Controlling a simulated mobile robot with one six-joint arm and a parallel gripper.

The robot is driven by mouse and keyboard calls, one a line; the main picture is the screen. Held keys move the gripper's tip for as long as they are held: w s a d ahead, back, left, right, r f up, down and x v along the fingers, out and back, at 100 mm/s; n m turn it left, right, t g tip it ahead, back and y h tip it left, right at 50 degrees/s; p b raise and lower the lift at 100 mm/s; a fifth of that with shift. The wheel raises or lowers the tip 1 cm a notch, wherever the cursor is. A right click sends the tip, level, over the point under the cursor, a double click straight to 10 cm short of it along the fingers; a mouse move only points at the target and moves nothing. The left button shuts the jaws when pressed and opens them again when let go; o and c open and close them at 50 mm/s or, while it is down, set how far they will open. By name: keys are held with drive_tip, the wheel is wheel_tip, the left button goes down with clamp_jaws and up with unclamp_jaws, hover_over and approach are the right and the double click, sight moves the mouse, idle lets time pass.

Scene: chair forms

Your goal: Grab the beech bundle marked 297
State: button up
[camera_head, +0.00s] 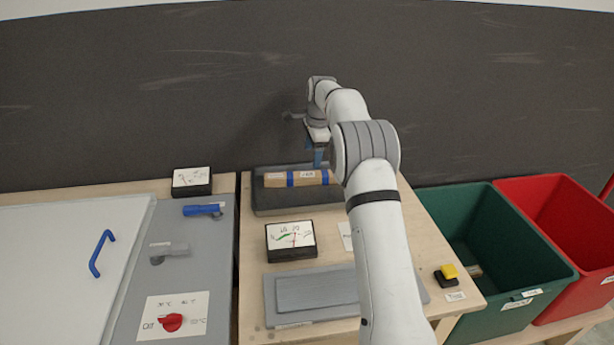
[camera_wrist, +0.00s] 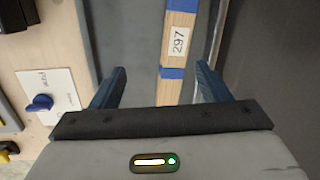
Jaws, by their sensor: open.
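The beech bundle (camera_head: 303,179) is a long pale wood bar with blue bands, lying in a dark grey tray (camera_head: 285,204) at the back of the table. In the wrist view the bundle (camera_wrist: 181,20) bears a white label reading 297 (camera_wrist: 180,42). My gripper (camera_head: 318,158) is above the tray, near the right part of the bundle. In the wrist view my gripper (camera_wrist: 161,70) is open, and the bundle runs through the gap between its blue fingers, closer to the right finger. Nothing is held. My arm hides the bundle's right end in the head view.
A yellow button (camera_head: 448,272) is at the table's right. Green (camera_head: 510,280) and red (camera_head: 560,220) bins stand to the right. A panel with a red knob (camera_head: 171,322) is at left.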

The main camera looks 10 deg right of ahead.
sight(308, 175)
drive_tip(key=w+f+m, duration=0.1)
drive_tip(key=f, duration=0.1)
drive_tip(key=w+f+m, duration=0.1)
drive_tip(key=w+f, duration=0.1)
drive_tip(key=shift+w+d, duration=0.1)
drive_tip(key=shift+w, duration=0.05)
drive_tip(key=shift+w+f, duration=0.1)
drive_tip(key=shift+f, duration=0.15)
drive_tip(key=shift+w+a+f+p, duration=0.2)
drive_tip(key=shift+f+p, duration=0.1)
drive_tip(key=shift+f, duration=0.9)
drive_tip(key=shift+w+a+f+p, duration=0.1)
drive_tip(key=shift+w+f+p, duration=0.15)
drive_tip(key=shift+f, duration=0.95)
drive_tip(key=shift+w+a+f+p, duration=0.2)
drive_tip(key=shift+f+p, duration=0.1)
drive_tip(key=shift+f, duration=0.9)
